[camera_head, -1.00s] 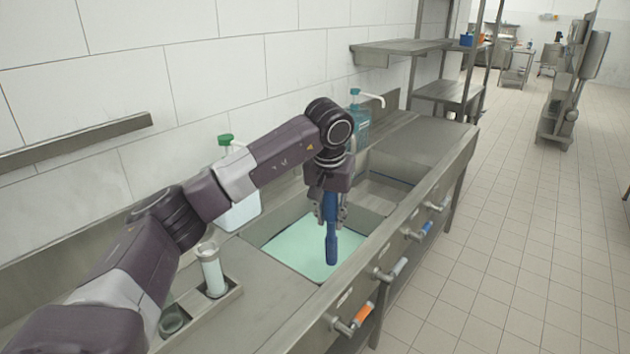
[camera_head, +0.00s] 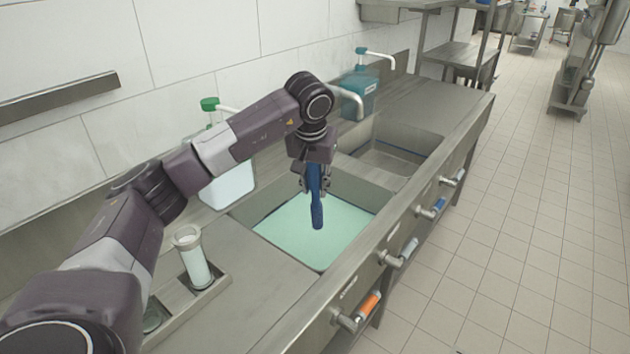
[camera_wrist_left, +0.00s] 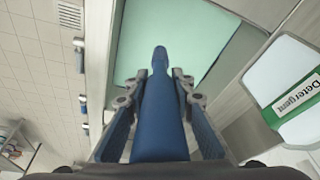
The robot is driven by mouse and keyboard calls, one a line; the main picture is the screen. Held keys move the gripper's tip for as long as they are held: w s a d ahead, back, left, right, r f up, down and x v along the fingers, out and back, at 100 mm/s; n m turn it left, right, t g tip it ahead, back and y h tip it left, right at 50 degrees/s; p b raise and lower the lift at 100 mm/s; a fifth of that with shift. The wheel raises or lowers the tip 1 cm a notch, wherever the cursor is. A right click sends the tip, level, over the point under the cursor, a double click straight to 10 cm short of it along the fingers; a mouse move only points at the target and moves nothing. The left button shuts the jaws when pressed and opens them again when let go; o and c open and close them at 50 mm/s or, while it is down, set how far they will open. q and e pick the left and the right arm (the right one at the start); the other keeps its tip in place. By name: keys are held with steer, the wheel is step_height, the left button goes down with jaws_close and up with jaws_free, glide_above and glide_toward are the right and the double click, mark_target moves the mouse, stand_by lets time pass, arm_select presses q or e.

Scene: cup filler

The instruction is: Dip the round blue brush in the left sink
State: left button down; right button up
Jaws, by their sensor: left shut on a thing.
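My left gripper (camera_head: 314,182) is shut on the blue brush (camera_head: 317,211) and holds it pointing down over the left sink (camera_head: 243,214), which holds pale green liquid (camera_head: 320,238). In the left wrist view the brush (camera_wrist_left: 160,110) lies between the two fingers (camera_wrist_left: 156,88), its narrow end toward the liquid. The brush's head is not clearly visible, and I cannot tell whether its lower end touches the liquid. My right gripper is not in view.
A white detergent bottle (camera_head: 230,184) with a green pump stands behind the left sink. A teal pump bottle (camera_head: 357,92) stands behind the right sink (camera_head: 385,158), which looks empty. A clear cylinder (camera_head: 192,258) stands in a holder at the left. Valves with coloured handles line the counter front.

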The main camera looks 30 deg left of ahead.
arm_select(q)
step_height(320, 180, down, 4)
steer(key=shift+s+d+r+b, duration=0.1)
steer(key=shift+s+b, duration=0.05)
steer(key=shift+b, duration=0.8)
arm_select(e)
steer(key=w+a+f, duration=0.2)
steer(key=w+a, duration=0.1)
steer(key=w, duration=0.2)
arm_select(q)
step_height(320, 180, down, 8)
steer(key=b, duration=0.4)
steer(key=shift+f+b, duration=0.3)
steer(key=shift+b, duration=0.05)
steer(key=shift+f, duration=0.5)
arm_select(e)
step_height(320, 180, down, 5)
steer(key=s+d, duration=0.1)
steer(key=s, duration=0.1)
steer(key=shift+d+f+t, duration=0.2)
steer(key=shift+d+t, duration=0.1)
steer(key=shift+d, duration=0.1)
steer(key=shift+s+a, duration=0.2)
